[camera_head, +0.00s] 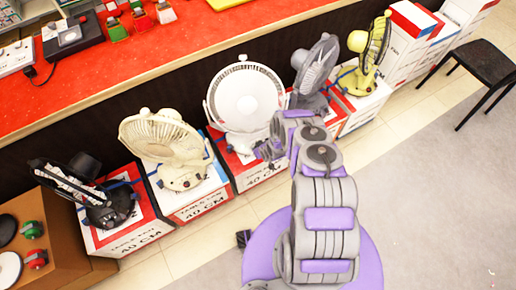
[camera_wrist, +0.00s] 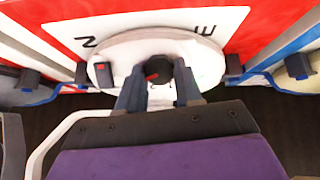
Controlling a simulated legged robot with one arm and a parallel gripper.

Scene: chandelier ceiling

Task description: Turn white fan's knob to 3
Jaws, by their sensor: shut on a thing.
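The white fan (camera_head: 245,97) stands on a box, with its round white guard facing up and toward me. In the wrist view its round white base (camera_wrist: 130,50) shows, with a dark knob (camera_wrist: 158,70) bearing a red mark near its front edge. My gripper (camera_wrist: 160,85) is shut on the knob, with one dark finger on each side of it. In the head view my gripper (camera_head: 268,150) is at the front of the fan's base, and my arm hides part of the base. The number at the knob's setting cannot be read.
A cream fan (camera_head: 165,140) and a black fan (camera_head: 85,190) stand on boxes to the left. A grey fan (camera_head: 315,70) and a yellow-green fan (camera_head: 370,55) stand to the right. A red counter (camera_head: 190,50) runs behind. The floor at right is open, with a black stool (camera_head: 490,65).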

